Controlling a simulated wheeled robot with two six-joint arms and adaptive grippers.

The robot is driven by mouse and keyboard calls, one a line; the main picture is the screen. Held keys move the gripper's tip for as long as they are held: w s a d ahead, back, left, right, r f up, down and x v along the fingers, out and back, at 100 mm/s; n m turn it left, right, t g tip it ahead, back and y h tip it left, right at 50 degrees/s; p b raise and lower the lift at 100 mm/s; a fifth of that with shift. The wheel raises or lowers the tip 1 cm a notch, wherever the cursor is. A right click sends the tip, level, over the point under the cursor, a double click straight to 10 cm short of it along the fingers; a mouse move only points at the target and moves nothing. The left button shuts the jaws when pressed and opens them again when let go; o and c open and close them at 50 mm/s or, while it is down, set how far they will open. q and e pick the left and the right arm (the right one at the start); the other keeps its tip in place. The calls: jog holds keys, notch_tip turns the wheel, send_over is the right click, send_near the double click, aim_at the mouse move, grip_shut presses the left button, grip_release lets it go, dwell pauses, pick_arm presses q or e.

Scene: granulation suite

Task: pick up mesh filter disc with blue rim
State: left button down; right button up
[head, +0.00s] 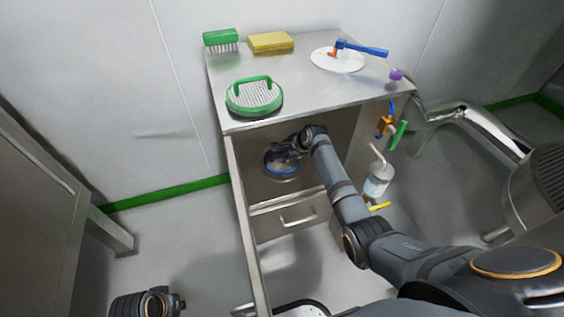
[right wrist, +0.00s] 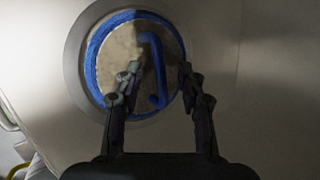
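The mesh filter disc with blue rim (right wrist: 122,50) has a pale mesh face and a curved blue handle (right wrist: 156,72). In the head view the disc (head: 282,172) is inside the open bay under the steel worktop, partly hidden by my right gripper (head: 287,150). In the right wrist view my right gripper (right wrist: 160,76) is open, one fingertip on each side of the handle. Whether they touch it I cannot tell. My left gripper (head: 172,301) is low at the left over the floor, and its fingers are not clear.
On the worktop (head: 310,88) are a green-rimmed mesh disc (head: 254,98), a green brush (head: 221,39), a yellow sponge (head: 270,42), and a white disc (head: 330,60) with a blue-handled tool (head: 362,48). A drawer (head: 290,215) lies below the bay. A bottle (head: 377,182) hangs at the right.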

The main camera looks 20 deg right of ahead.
grip_shut()
jog(key=shift+s, duration=0.1)
dwell(0.3)
